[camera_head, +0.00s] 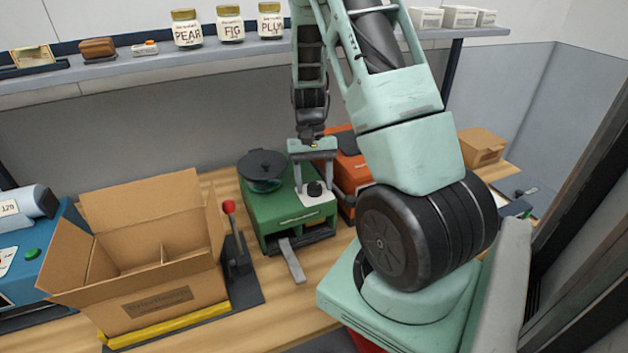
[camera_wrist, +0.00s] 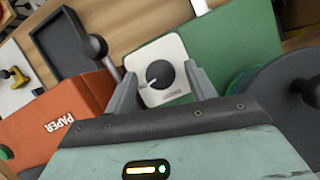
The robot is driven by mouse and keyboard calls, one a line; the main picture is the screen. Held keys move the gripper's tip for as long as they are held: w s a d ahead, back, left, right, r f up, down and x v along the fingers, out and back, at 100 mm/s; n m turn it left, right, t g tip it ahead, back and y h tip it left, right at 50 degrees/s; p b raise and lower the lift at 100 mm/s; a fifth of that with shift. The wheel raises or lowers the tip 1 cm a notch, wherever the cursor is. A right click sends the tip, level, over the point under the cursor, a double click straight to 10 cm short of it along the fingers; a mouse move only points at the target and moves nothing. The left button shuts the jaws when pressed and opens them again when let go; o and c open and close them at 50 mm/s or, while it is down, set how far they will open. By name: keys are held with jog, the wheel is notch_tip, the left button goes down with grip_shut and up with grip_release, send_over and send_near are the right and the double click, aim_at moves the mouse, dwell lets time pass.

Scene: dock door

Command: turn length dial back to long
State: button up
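The dial (camera_head: 315,189) is a black round knob on a white plate on top of the green machine (camera_head: 290,215). In the wrist view the dial (camera_wrist: 159,74) shows a pale pointer mark toward the lower left; the plate's lettering is too small to read. My gripper (camera_head: 314,181) points down over the plate. In the wrist view my gripper (camera_wrist: 161,72) is open, with one finger on each side of the dial and visible gaps between. Whether the fingertips touch the plate cannot be told.
An orange machine (camera_head: 348,170) marked PAPER stands close on the right. A black round lid (camera_head: 262,163) sits at the machine's back left. A red-knobbed lever (camera_head: 229,207) and an open cardboard box (camera_head: 160,285) stand left. A shelf with jars (camera_head: 187,28) runs behind.

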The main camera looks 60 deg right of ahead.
jog(key=b+v, duration=0.2)
jog(key=v, duration=1.5)
jog(key=shift+r+b, duration=0.2)
jog(key=shift+b, duration=0.2)
jog(key=shift+w, duration=0.1)
jog(key=a+f+n+t+h, duration=0.15)
jog(key=a+n, duration=0.75)
jog(key=a, duration=2)
jog(key=s+a+f+n+t+h, duration=0.1)
jog(key=s+a+f+n, duration=0.3)
jog(key=s+a, duration=0.9)
jog(key=s+n, duration=0.3)
jog(key=shift+s+a+n+t, duration=0.3)
jog(key=shift+s+n+t, duration=0.05)
jog(key=shift+n, duration=0.05)
